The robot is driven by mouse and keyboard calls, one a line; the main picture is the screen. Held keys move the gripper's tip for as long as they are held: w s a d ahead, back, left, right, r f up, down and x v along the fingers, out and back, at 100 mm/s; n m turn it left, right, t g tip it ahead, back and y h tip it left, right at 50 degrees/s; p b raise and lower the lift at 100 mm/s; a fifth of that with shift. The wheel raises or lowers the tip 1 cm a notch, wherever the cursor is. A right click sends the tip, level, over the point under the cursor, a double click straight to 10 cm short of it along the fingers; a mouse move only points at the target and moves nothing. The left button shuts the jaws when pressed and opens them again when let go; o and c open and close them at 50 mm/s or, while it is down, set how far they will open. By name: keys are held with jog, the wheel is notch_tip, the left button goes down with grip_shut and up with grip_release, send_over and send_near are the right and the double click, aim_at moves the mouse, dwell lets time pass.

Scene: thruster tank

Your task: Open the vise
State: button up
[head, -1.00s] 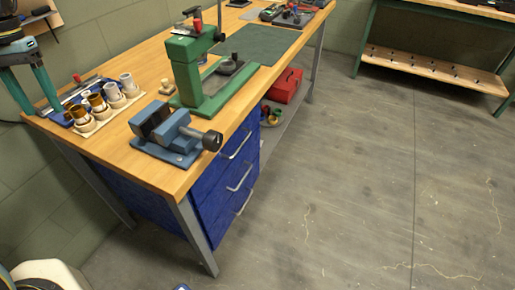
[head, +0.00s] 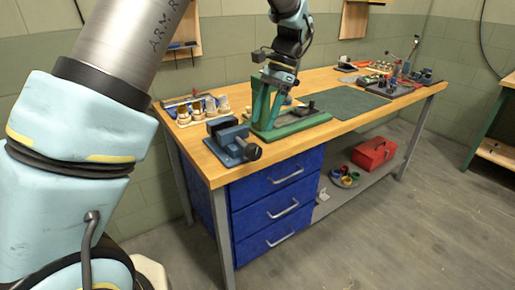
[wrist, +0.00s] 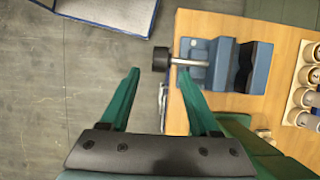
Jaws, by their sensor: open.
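The blue vise (head: 228,143) sits near the front left corner of the wooden bench, its dark screw knob (head: 253,152) sticking out over the front edge. In the wrist view, the vise (wrist: 222,65) lies beyond my right finger, with its bare screw rod leading left to the knob (wrist: 160,59). My gripper (wrist: 158,72) is open and empty, its teal fingers spread either side of the knob's line in that view. The head view shows my gripper (head: 264,120) pointing down above the bench near the vise, overlapping the green press. Contact with the knob is not visible.
The green press (head: 297,123) stands right of the vise. A holder with several cups (head: 197,112) is behind it. Blue drawers (head: 275,205) with handles are below the bench edge. A red box (head: 373,153) rests on the lower shelf. The floor in front is open.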

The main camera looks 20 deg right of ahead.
aim_at(254, 145)
jog(key=p+x, duration=0.1)
jog(key=x, duration=0.7)
jog(key=shift+a+f+p, duration=0.1)
jog(key=shift+f+p, duration=0.25)
jog(key=shift+f, duration=0.05)
jog(key=shift+c, duration=0.3)
jog(key=shift+s, duration=0.15)
grip_shut()
